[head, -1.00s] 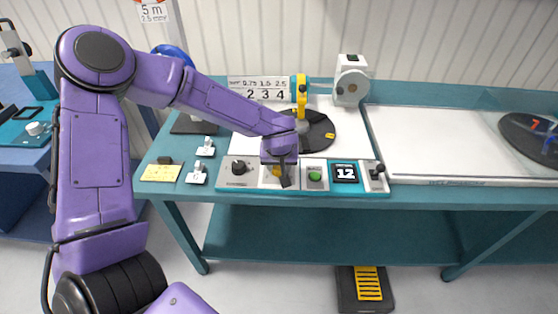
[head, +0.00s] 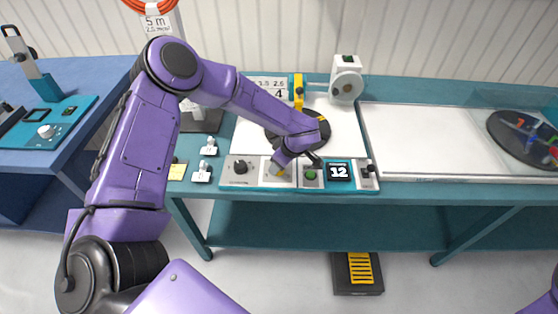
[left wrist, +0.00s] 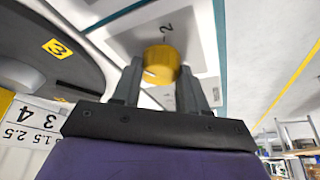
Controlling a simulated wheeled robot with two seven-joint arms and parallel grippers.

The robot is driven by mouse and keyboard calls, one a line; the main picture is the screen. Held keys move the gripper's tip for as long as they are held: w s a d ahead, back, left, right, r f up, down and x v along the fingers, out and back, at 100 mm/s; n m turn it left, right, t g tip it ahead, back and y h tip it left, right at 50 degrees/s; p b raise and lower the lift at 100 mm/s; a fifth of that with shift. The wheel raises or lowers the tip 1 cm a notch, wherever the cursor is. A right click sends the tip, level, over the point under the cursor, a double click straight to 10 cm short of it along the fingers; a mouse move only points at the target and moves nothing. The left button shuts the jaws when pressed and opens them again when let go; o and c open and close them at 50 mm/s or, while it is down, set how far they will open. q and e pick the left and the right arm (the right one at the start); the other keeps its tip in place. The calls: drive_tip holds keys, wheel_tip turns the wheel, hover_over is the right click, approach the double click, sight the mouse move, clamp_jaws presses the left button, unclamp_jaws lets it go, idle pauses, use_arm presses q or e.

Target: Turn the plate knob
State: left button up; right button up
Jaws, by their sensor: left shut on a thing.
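The plate knob (left wrist: 161,62) is a yellow round knob on a light panel plate, with a "2" printed beside it in the left wrist view. My left gripper (left wrist: 160,82) has one finger on each side of the knob and is shut on it. In the head view my left gripper (head: 279,167) reaches the front control panel (head: 237,183) at a tilt and mostly hides the knob. A dark round plate (head: 318,131) lies behind the panel, partly covered by my left arm. My right gripper is not in view.
The panel also carries a black knob (head: 240,167), a green button (head: 311,175), a display (head: 339,171) reading 12 and a small lever (head: 368,170). A white reel device (head: 346,80) stands behind. A white tray area (head: 430,140) on the right is clear.

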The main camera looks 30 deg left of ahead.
use_arm(q)
drive_tip(key=shift+n+g, duration=0.4)
drive_tip(key=shift+n, duration=0.6)
drive_tip(key=n+g, duration=0.1)
drive_tip(key=n, duration=0.1)
drive_tip(key=shift+w+f+n, duration=0.1)
drive_tip(key=shift+w+n, duration=0.05)
drive_tip(key=shift+n, duration=0.15)
drive_tip(key=n+g+h+b, duration=0.1)
drive_tip(key=n, duration=0.2)
drive_tip(key=shift+w+n, duration=0.1)
drive_tip(key=shift+n, duration=0.2)
drive_tip(key=shift+a+n+g+h+b, duration=0.1)
drive_tip(key=shift+n+g+h+b, duration=0.4)
drive_tip(key=shift+n, duration=1)
